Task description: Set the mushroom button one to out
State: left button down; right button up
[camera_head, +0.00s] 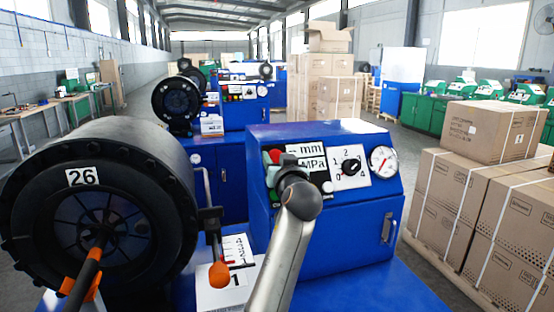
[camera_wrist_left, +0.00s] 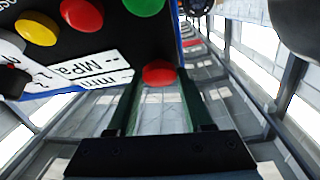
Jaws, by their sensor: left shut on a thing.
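The red mushroom button (camera_wrist_left: 160,73) sits at the edge of the control panel (camera_wrist_left: 70,50) in the left wrist view. My left gripper (camera_wrist_left: 158,84) has its two dark green fingers on either side of this button, shut on it. In the head view my left gripper (camera_head: 286,164) is up against the blue console (camera_head: 335,225), and its wrist covers part of the panel. Whether the button is in or out cannot be told. My right gripper is not in view.
A yellow button (camera_wrist_left: 37,30), another red button (camera_wrist_left: 82,15) and a green button (camera_wrist_left: 145,5) are near the held one. A selector dial (camera_head: 351,167) and gauge (camera_head: 383,161) are on the panel's right. A black crimper head (camera_head: 150,165) stands left; cartons (camera_head: 440,195) stand right.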

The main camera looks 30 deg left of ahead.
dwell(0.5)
pick_arm(q)
jog(key=shift+s+d+r, duration=0.3)
jog(key=shift+d, duration=0.05)
jog(key=c, duration=0.7)
grip_release()
jog(key=shift+c, duration=0.2)
jog(key=shift+o, duration=0.8)
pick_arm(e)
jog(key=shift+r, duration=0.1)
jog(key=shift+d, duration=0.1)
